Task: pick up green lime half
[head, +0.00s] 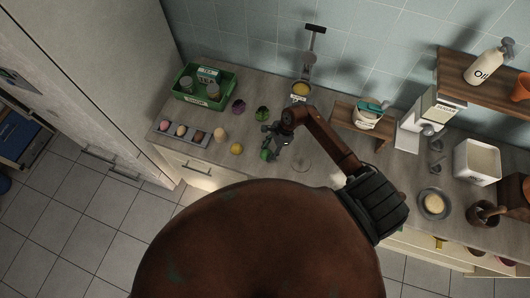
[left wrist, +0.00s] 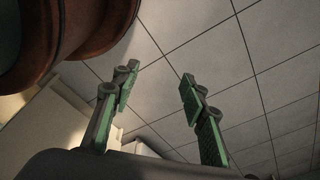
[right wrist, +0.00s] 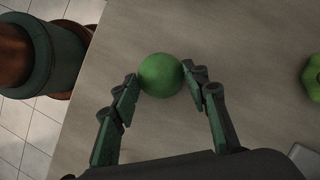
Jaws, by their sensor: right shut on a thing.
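The green lime half (head: 264,155) is near the counter's front edge in the head view. In the right wrist view the lime half (right wrist: 160,75) shows its round green side, between the fingertips. My right gripper (right wrist: 161,77) is shut on it, one finger at each side. The right gripper (head: 270,148) also shows in the head view, low over the counter. I cannot tell whether the lime half touches the counter. My left gripper (left wrist: 158,88) is open and empty over the tiled floor in the left wrist view; the head view does not show it.
A yellow round thing (head: 236,149) and a beige cup-like thing (head: 219,135) stand left of the lime half. A purple thing (head: 238,106) and a green thing (head: 262,113) stand behind. A green crate (head: 181,90) and a tray (head: 158,136) are further left.

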